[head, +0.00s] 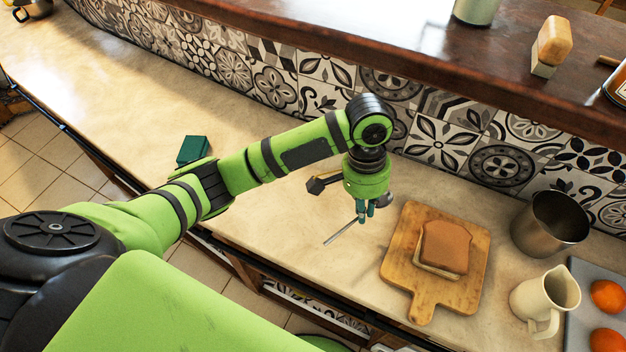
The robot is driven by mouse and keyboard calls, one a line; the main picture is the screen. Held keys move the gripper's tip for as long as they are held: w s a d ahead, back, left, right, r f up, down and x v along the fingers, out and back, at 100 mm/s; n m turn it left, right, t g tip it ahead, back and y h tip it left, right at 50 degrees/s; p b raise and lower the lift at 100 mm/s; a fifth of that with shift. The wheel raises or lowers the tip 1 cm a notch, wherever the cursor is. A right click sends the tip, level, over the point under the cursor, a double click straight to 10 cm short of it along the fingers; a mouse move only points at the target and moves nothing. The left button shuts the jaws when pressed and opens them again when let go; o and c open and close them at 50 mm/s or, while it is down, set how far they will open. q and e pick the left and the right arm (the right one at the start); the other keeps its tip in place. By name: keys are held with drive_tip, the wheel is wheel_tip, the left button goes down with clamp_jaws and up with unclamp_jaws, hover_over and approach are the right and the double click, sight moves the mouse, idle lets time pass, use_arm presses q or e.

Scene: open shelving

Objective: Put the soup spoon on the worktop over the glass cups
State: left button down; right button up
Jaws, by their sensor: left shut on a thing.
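My left gripper (365,212) points down over the worktop (290,222), to the left of a wooden cutting board. It is shut on the soup spoon (341,232), whose thin grey handle slants down to the left from the fingers. A dark rounded part, probably the spoon's bowl, shows just right of the fingers, partly hidden by them. I cannot tell whether the spoon touches the worktop. No glass cups can be made out in the head view. My right gripper is not in view.
The cutting board (425,294) carries sliced bread (445,247). Right of it stand a metal pot (549,224), a cream jug (545,299) and a tray of oranges (607,296). A teal box (193,150) lies left.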

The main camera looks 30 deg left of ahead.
use_arm(q)
drive_tip(key=w+d+r+m, duration=0.2)
drive_tip(key=d+r+m, duration=0.2)
drive_tip(key=d+r, duration=0.25)
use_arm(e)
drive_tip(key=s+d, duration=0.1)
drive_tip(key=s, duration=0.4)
use_arm(q)
drive_tip(key=p, duration=0.5)
hover_over(340, 241)
drive_tip(key=shift+g+y, duration=0.3)
drive_tip(key=shift+g, duration=0.1)
drive_tip(key=f, duration=0.7)
drive_tip(key=shift+w, duration=0.3)
drive_tip(key=shift+s+a+f, duration=0.1)
drive_tip(key=shift+s+f, duration=0.05)
drive_tip(key=shift+f, duration=0.4)
wheel_tip(340, 241, down, 2)
drive_tip(key=shift+f+p, duration=0.2)
drive_tip(key=shift+p, duration=0.1)
drive_tip(key=shift+f, duration=0.45)
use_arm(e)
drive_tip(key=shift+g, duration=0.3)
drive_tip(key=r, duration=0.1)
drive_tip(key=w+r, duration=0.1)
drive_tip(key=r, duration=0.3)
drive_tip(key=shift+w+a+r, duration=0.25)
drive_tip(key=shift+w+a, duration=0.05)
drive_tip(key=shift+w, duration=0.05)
